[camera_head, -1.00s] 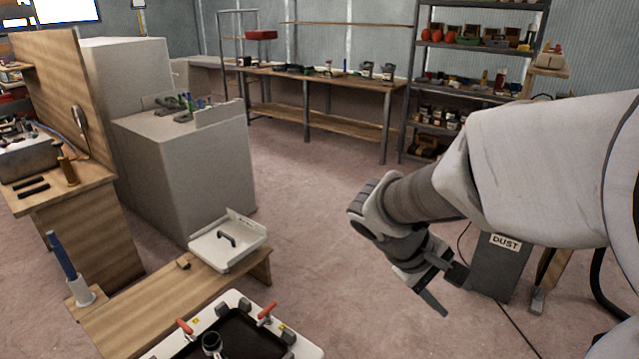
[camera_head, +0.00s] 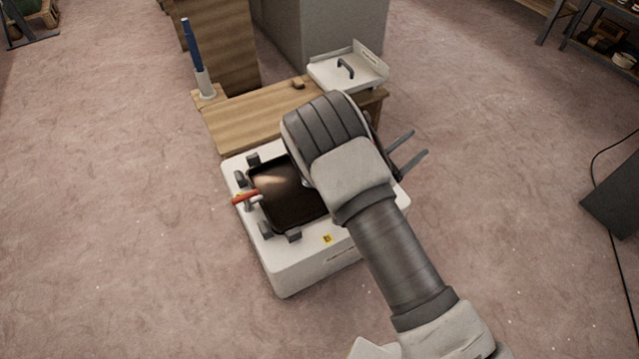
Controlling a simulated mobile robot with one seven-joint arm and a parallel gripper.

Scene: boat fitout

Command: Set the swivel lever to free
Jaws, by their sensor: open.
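A white box-like fixture (camera_head: 300,262) with a dark rectangular recess (camera_head: 285,195) stands on the floor at the wooden bench. A red-handled lever (camera_head: 244,197) lies at the left edge of the recess. I cannot tell whether it is the swivel lever, and no lever markings are readable. My arm crosses over the fixture's right part and hides whatever is there. My gripper (camera_head: 412,152) is open and empty; its two dark fingers point right, beyond the fixture's right edge and away from the red-handled lever.
A low wooden bench (camera_head: 250,118) stands behind the fixture, with a blue-and-white upright tool (camera_head: 198,65) at its left end. A white tray with a dark handle (camera_head: 350,72) sits at its right end. The floor left and right of the fixture is clear.

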